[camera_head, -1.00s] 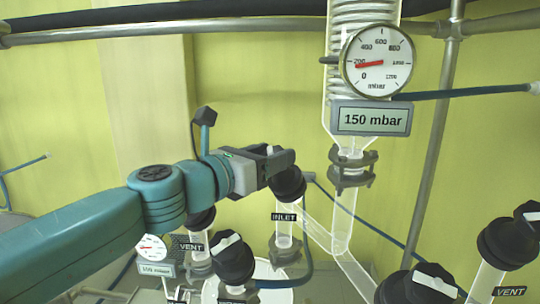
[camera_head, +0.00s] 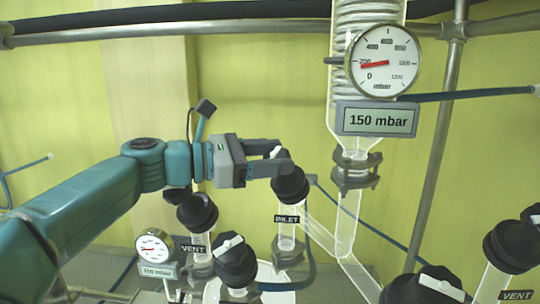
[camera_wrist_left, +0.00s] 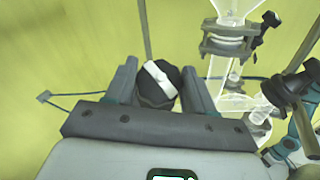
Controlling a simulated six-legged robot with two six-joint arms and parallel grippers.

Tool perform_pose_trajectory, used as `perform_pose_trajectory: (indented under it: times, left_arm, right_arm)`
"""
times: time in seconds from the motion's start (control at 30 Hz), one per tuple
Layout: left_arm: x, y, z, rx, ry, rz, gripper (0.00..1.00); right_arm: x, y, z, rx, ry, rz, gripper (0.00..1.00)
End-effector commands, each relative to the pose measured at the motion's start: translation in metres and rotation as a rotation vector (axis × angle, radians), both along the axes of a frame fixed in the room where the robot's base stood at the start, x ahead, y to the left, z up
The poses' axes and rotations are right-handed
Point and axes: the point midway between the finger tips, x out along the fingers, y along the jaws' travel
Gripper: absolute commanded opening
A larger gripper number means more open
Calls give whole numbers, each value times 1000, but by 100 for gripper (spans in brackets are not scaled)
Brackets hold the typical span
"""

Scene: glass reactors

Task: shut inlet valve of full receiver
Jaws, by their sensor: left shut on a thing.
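The inlet valve has a black knob (camera_head: 291,184) with a white bar on top, on a glass stem above the INLET label (camera_head: 287,219). My left gripper (camera_head: 279,164) reaches it from the left and is shut on the knob. In the left wrist view the knob (camera_wrist_left: 157,84) sits between the two fingers (camera_wrist_left: 158,90), and its white bar runs slantwise. The fingers hide part of the knob in the head view. My right gripper is not seen.
A gauge (camera_head: 384,62) and a display (camera_head: 376,119) reading 150 mbar are at the upper right. VENT valves (camera_head: 198,212) (camera_head: 512,243) stand left and right of the inlet. Another black knob (camera_head: 235,262) is below my gripper. Slanted glass tubing (camera_head: 322,238) runs close to the inlet.

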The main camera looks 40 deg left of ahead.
Motion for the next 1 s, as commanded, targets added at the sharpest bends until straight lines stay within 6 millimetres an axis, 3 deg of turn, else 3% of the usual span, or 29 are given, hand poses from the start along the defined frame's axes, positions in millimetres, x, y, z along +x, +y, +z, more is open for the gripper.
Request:
perform_pose_trajectory:
  times: [0.5, 1.0]
  left_arm:
    - [3, 0, 0, 238, -42, -387, 23]
    - [3, -1, -1, 330, -56, -539, 23]
  right_arm:
    - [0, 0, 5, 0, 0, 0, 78]
    - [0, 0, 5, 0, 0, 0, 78]
